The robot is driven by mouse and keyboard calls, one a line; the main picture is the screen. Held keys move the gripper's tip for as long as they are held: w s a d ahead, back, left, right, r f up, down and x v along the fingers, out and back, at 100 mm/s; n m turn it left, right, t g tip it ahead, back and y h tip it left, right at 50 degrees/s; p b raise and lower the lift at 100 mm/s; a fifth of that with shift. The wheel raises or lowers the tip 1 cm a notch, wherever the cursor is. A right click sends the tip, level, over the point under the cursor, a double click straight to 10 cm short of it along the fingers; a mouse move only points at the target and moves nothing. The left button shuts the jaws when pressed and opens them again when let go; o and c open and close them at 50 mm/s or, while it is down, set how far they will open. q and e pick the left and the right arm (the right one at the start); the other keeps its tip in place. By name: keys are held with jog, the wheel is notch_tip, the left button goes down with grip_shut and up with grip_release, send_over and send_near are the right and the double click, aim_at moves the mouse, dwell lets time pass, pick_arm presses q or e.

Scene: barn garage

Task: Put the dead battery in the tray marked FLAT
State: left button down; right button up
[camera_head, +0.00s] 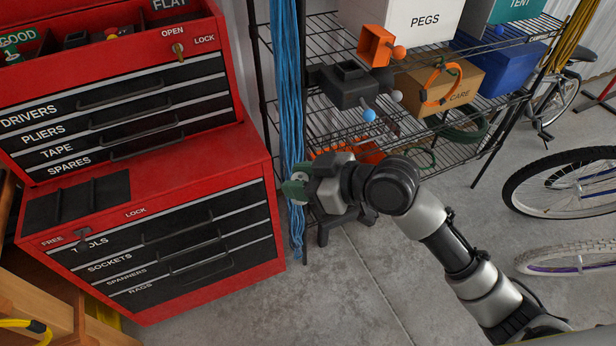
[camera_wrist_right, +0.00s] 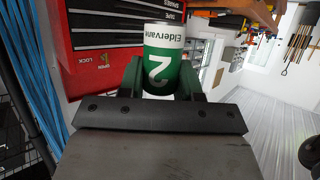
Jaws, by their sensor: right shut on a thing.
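My right gripper (camera_head: 300,188) is shut on a green and white cylinder (camera_wrist_right: 162,50), which looks like a battery. In the right wrist view the cylinder bears "Eldervane" and a large 2, and it sits between both fingers. In the head view only a bit of green shows at the fingertips. The gripper is in the air right of the red tool chest, in front of blue hanging ropes. The tray marked FLAT (camera_head: 170,5) is on top of the chest at the upper edge, mostly cut off. A tray marked GOOD (camera_head: 20,40) is left of it. My left gripper is out of view.
The red tool chest (camera_head: 255,140) has labelled drawers and a lower, wider cabinet. Blue ropes (camera_head: 289,80) hang beside it. A wire shelf (camera_head: 325,35) behind holds boxes and an orange-and-black item. Bicycle wheels (camera_head: 560,185) are at the right. The concrete floor in front is clear.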

jog(key=shift+s+d+n+g+y, duration=0.15)
jog(key=shift+d+n+g+y, duration=0.1)
jog(key=shift+d+n+g, duration=0.4)
jog(key=shift+s+d+n+g+y, duration=0.2)
jog(key=shift+d+n+g, duration=0.15)
jog(key=shift+n+g, duration=0.65)
jog(key=shift+s+d+n+g+y, duration=0.1)
jog(key=shift+d+n+g+y, duration=0.15)
jog(key=shift+d+n+g, duration=0.55)
jog(key=shift+a, duration=0.3)
